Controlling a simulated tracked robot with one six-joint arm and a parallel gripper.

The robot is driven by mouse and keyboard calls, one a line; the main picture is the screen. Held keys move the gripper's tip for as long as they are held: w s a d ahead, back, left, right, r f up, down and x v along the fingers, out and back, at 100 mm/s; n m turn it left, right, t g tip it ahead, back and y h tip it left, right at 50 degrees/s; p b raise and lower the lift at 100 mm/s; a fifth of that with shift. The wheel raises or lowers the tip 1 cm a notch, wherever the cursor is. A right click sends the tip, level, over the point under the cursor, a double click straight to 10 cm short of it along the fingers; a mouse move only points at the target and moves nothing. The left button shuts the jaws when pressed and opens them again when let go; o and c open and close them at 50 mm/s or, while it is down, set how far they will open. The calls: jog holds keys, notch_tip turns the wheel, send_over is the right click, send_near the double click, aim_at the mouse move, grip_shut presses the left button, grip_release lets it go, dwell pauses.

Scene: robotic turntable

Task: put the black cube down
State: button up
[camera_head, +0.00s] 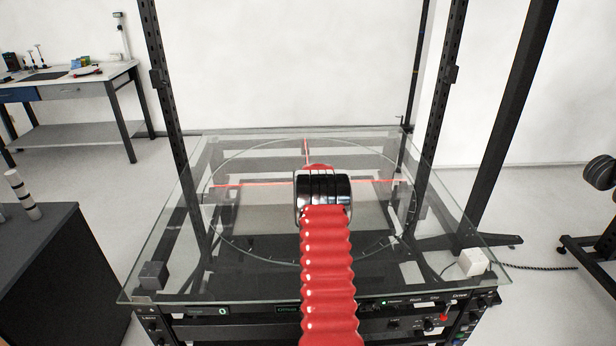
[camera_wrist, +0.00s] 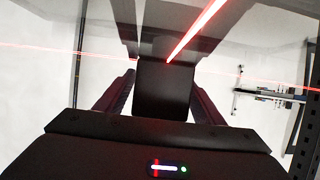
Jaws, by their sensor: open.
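The black cube (camera_wrist: 163,92) shows in the wrist view between the two fingers of my gripper (camera_wrist: 163,80). The jaws are open, with a finger on each side of the cube and little room between. I cannot tell whether a finger touches it, or whether its underside rests on the glass. In the head view my red arm and its dark wrist cover the gripper and this cube. The glass turntable top (camera_head: 235,262) lies under the arm, with red laser lines crossing it near the middle.
A dark grey cube (camera_head: 152,275) sits at the glass's front left corner and a white cube (camera_head: 472,262) at the front right. Dark upright posts (camera_head: 168,100) stand around the table. A dark cabinet (camera_head: 60,270) is at left. Much of the glass is clear.

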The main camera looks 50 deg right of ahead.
jog(key=shift+r, duration=0.2)
jog(key=shift+s+a+r, duration=0.2)
jog(key=shift+s+a, duration=0.15)
jog(key=shift+a, duration=0.1)
jog(key=shift+v, duration=5.45)
